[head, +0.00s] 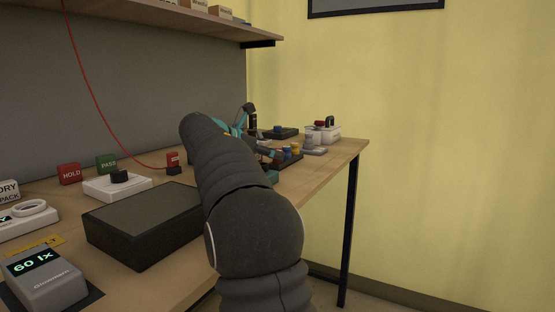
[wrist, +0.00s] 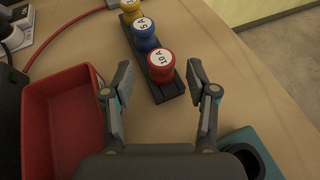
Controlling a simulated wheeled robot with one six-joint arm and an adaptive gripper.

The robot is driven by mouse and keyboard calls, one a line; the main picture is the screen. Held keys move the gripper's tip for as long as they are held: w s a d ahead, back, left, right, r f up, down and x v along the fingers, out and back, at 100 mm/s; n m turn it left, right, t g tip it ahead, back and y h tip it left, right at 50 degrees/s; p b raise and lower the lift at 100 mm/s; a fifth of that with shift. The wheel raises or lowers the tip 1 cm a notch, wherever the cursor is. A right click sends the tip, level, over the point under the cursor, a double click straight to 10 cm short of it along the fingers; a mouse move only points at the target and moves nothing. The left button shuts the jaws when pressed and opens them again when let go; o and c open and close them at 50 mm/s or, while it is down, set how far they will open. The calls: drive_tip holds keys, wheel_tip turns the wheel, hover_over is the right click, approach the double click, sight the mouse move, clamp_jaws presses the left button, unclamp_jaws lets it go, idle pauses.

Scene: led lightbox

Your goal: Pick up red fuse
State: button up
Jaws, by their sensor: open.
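The red fuse (wrist: 161,66), a round piece with a white top marked 10A, stands upright at the near end of a black rack (wrist: 168,92) in the wrist view. A blue fuse (wrist: 145,34) and a yellow fuse (wrist: 131,8) stand behind it in the same rack. My gripper (wrist: 166,82) is open, with one finger left and one right of the rack's near end. Nothing is between the fingers that they touch.
A red tray (wrist: 62,75) lies left of my gripper. A teal block with a dark round hole (wrist: 245,156) is at the lower right. A red cable (wrist: 70,20) runs along the left. Bare wooden table (wrist: 225,60) lies right of the rack.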

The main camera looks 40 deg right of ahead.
drive_tip(key=x, duration=0.3)
drive_tip(key=shift+s+r, duration=0.1)
drive_tip(key=c, duration=1.1)
drive_tip(key=shift+r, duration=0.1)
wheel_tip(320, 180, up, 4)
drive_tip(key=shift+f+p, duration=0.1)
drive_tip(key=shift+p, duration=0.5)
drive_tip(key=s+d+r, duration=0.1)
drive_tip(key=s+r, duration=0.1)
drive_tip(key=s, duration=0.1)
drive_tip(key=s+d+r, duration=0.2)
drive_tip(key=s, duration=0.2)
drive_tip(key=s+d+r, duration=0.2)
drive_tip(key=s+r, duration=0.1)
drive_tip(key=shift+s+d, duration=0.15)
drive_tip(key=shift+d, duration=0.05)
